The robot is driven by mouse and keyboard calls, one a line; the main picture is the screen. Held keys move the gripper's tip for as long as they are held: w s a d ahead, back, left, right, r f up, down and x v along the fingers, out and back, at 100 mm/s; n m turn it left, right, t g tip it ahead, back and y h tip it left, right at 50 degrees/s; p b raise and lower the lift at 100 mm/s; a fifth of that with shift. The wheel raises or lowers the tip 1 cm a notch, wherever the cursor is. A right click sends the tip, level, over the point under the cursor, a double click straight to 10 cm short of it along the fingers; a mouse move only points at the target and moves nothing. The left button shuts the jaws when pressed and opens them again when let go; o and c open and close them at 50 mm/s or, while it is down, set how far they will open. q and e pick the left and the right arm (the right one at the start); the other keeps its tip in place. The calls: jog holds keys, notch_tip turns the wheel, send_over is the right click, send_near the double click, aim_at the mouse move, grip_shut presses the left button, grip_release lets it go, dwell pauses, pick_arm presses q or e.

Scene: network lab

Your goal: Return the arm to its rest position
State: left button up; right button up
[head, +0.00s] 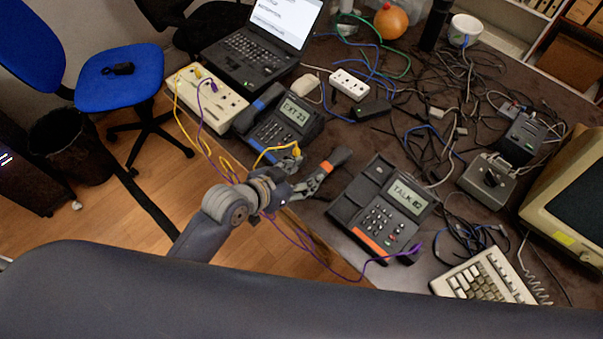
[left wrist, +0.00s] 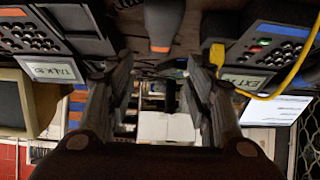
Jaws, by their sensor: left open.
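My left arm comes in from the lower left in the head view. Its gripper (head: 308,180) is over the front edge of the desk, between two desk phones. In the left wrist view the two grey fingers (left wrist: 160,70) stand wide apart, with nothing held between them. A dark piece with an orange end (head: 340,156) lies just beyond the fingers; it also shows at the top of the left wrist view (left wrist: 163,22), apart from both fingers. The TALK 02 phone (head: 385,210) is to the right of the gripper, the EXT 23 phone (head: 280,125) to the left. My right gripper is not in view.
A purple cable (head: 300,240) hangs along the desk's front edge near my arm. A yellow cable (head: 215,155) runs to the EXT 23 phone. A blue chair (head: 120,80) stands left over open floor.

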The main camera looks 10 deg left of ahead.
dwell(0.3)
pick_arm(q)
jog(key=s+a+n+g+y, duration=0.55)
jog(key=s+a, duration=0.95)
jog(key=s, duration=0.4)
notch_tip(320, 180, down, 27)
jog(key=s+g, duration=0.1)
jog(key=s+a+f+g+y, duration=0.1)
jog(key=s+a+f, duration=0.1)
jog(key=s+f, duration=1.4)
jog(key=shift+s+a+m, duration=0.3)
jog(key=shift+s+m, duration=0.05)
jog(key=shift+s, duration=0.25)
jog(key=shift+g, duration=0.25)
